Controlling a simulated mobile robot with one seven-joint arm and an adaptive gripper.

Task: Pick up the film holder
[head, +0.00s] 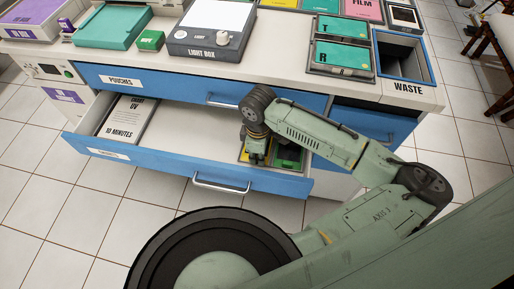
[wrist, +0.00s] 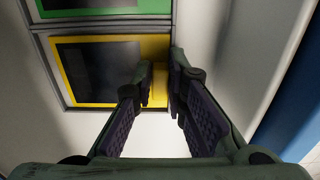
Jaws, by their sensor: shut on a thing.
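A yellow-framed film holder (wrist: 105,102) with a dark window lies in the open drawer, and its yellow edge shows in the head view (head: 243,154). My gripper (wrist: 160,74) is shut on the right end of this holder, with one finger over the frame and the other beyond its outer edge. In the head view my gripper (head: 257,158) points down into the drawer and hides much of the holder. A green-framed holder (wrist: 100,12) lies beside the yellow one and also shows in the head view (head: 289,156).
The open blue drawer (head: 185,174) also holds a white card (head: 128,120) at its left. The drawer's middle is bare. The counter above carries a light box (head: 205,42), trays marked T and R (head: 342,57), and a waste bin (head: 405,72).

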